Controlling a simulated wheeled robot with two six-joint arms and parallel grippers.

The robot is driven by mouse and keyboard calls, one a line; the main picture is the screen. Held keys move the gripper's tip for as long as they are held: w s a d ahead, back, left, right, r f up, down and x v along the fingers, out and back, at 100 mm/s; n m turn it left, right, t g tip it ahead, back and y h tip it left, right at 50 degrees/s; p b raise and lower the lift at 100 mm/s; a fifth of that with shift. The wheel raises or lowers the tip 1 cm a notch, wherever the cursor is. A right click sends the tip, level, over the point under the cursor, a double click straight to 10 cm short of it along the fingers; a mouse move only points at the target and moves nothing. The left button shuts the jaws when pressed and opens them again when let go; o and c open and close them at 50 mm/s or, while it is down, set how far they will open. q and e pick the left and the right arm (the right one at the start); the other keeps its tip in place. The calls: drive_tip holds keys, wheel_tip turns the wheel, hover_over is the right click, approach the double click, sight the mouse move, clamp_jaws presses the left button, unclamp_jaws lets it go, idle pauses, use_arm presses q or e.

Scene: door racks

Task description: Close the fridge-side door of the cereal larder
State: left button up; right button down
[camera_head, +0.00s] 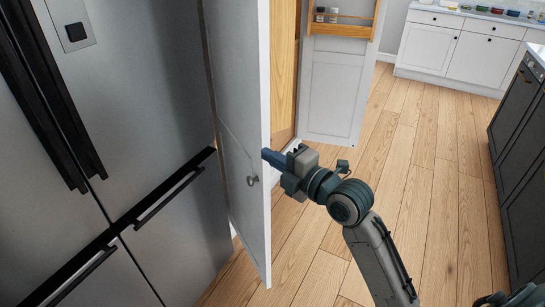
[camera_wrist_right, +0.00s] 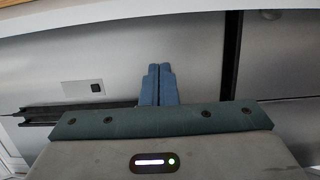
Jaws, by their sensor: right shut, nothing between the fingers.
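The fridge-side door (camera_head: 240,140) of the larder is a white panel with a round knob (camera_head: 252,181). It stands open beside the steel fridge (camera_head: 150,80), its free edge towards me. My right gripper (camera_head: 266,156) is at this free edge, just right of the knob, coming from the right. Its blue fingers are shut and empty; whether they touch the door I cannot tell. In the right wrist view the shut fingers (camera_wrist_right: 158,85) point up the picture, with the grey fridge front (camera_wrist_right: 195,65) beyond. My left gripper is not in view.
The larder's other door (camera_head: 332,90) stands open behind, with a wooden rack (camera_head: 340,24) holding small jars. Dark cabinets (camera_head: 525,150) stand at the right and white cabinets (camera_head: 450,50) at the back. The wooden floor (camera_head: 420,150) between is clear.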

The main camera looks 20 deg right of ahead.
sight(262, 138)
drive_tip(key=shift+w+d+p, duration=0.15)
drive_tip(key=shift+w+p, duration=0.15)
drive_tip(key=shift+w, duration=3.65)
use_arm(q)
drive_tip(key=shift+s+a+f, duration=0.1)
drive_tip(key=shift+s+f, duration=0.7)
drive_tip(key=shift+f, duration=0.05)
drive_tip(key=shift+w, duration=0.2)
use_arm(e)
drive_tip(key=shift+d, duration=0.1)
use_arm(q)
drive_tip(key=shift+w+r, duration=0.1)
use_arm(e)
drive_tip(key=shift+w+d+f, duration=0.1)
